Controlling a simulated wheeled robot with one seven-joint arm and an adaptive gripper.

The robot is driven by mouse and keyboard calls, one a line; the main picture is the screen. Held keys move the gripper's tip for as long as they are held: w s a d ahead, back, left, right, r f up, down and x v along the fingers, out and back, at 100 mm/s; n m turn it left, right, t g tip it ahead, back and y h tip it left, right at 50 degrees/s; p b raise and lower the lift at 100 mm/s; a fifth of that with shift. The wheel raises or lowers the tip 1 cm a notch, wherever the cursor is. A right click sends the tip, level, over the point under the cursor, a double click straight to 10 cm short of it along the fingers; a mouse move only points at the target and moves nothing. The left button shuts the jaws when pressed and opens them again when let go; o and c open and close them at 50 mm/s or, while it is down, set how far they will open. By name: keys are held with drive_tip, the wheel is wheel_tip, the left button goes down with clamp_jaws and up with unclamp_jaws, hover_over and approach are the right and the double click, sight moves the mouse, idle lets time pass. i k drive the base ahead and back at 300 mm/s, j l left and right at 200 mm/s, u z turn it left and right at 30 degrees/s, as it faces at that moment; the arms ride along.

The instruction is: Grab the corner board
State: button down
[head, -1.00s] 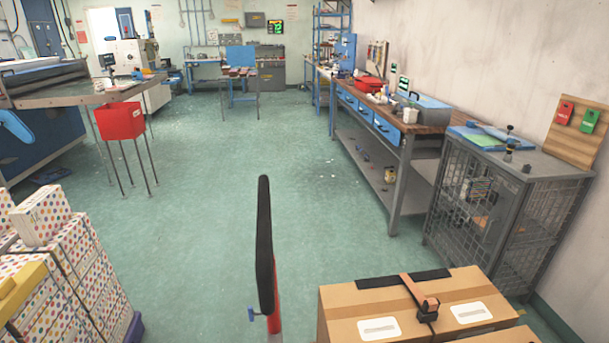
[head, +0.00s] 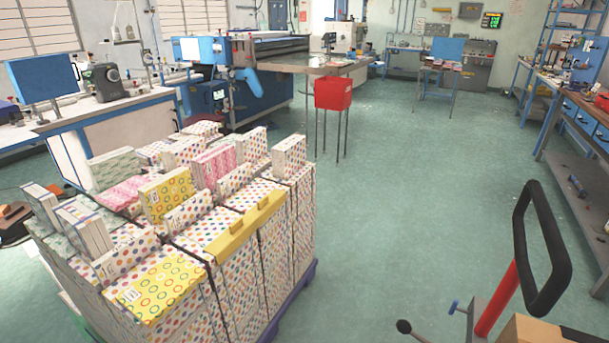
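A yellow angled piece (head: 246,228), which looks like the corner board, lies along the upper front edge of a stack of dotted boxes, left of the middle of the head view. It has two raised yellow bumps on top. It bends over the edge, with part on the top and part down the side. Its whole length shows and nothing covers it. My gripper is not in the head view.
The dotted box stack (head: 190,270) stands on a purple pallet (head: 305,290). Loose patterned boxes lie on top. A pallet jack handle (head: 541,245) and a cardboard box (head: 540,330) are at lower right. Green floor (head: 400,190) is clear between them.

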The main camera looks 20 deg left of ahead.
sight(223, 245)
drive_tip(key=u, duration=1.2)
drive_tip(key=i+j+z, duration=0.1)
drive_tip(key=i+j, duration=0.2)
drive_tip(key=i, duration=0.15)
drive_tip(key=i+j+z, duration=0.1)
drive_tip(key=i+j, duration=0.25)
drive_tip(key=i, duration=0.1)
